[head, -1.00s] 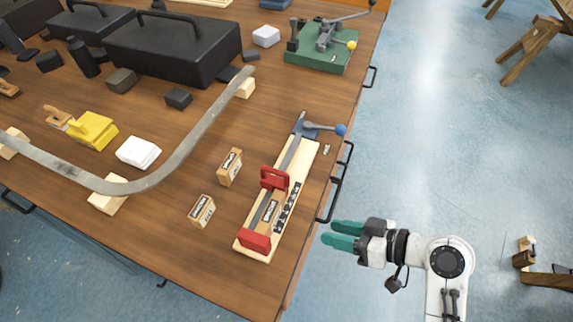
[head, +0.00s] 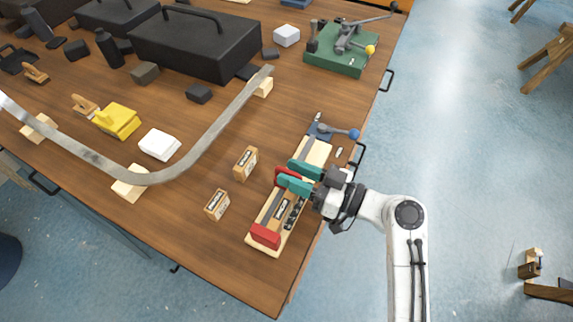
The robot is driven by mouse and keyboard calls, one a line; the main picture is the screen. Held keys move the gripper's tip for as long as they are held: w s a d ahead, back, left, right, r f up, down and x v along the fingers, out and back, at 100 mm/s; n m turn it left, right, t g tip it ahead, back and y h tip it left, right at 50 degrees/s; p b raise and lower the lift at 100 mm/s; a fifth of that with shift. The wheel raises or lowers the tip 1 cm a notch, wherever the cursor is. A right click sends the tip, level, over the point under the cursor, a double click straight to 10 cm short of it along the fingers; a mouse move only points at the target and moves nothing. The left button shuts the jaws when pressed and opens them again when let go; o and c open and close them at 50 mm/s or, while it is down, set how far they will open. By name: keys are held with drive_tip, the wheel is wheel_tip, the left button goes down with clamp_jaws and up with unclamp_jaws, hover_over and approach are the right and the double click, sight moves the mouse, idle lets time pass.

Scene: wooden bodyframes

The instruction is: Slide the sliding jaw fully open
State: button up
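A bar clamp on a pale wooden board (head: 318,152) lies along the table's right edge. Its red sliding jaw (head: 284,176) sits partway along the metal bar (head: 306,150), partly hidden by my gripper. A red end jaw (head: 265,236) is at the near end, and a blue-knobbed handle (head: 353,134) is at the far end. My gripper (head: 286,172) points left over the board. Its two teal fingers are spread, one on the far side and one on the near side of the sliding jaw. I cannot tell whether they touch it.
Two small wooden boxes stand left of the clamp, one farther away (head: 245,163) and one nearer (head: 216,205). A curved metal strip (head: 190,155) rests on wooden blocks. A green-based clamp fixture (head: 335,60) and a black toolbox (head: 195,45) are farther back. Drawer handles stick out at the table's edge.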

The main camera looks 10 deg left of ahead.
drive_tip(key=shift+x, duration=1.05)
clamp_jaws()
